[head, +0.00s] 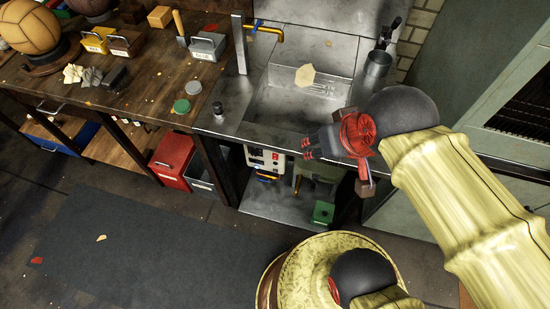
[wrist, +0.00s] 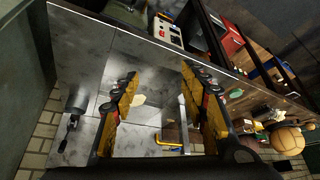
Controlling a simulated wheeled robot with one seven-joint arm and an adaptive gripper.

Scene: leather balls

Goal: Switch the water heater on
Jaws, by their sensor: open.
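The water heater (head: 264,158) is a white box with a red mark and small controls on its front. It sits under the metal sink counter, above a low shelf, in the head view. In the wrist view it shows at the top (wrist: 168,28), beyond the counter's edge. Its switch is too small to make out. My gripper (head: 308,147) is open and empty. It is at the sink's front edge, to the right of the heater and apart from it. The wrist view shows its two yellow-and-black fingers (wrist: 160,74) spread wide over the sink.
A dark table leg (head: 216,170) stands left of the heater. A red box (head: 172,160) and a green box (head: 323,212) are low down nearby. The floor mat (head: 130,250) in front is mostly clear.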

